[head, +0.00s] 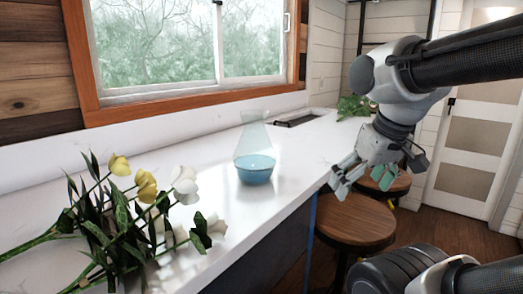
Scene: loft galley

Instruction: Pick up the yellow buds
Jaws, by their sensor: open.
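The yellow buds (146,187) are on leafy green stems lying on the white counter at the lower left in the head view. A second yellow bud (120,165) sits just above and left of it. White blooms (185,186) lie close beside them on the right, within the same bunch. My gripper (364,184) is open and empty, right of the counter's front edge and far to the right of the buds. A clear glass vase (254,150) with blue liquid stands upright on the counter between the buds and my gripper.
The white counter (115,240) runs along the window wall. A sink (298,119) and a green plant (356,105) are farther back. Round wooden stools (355,222) stand by the counter's front edge. Counter space between the flowers and vase is clear.

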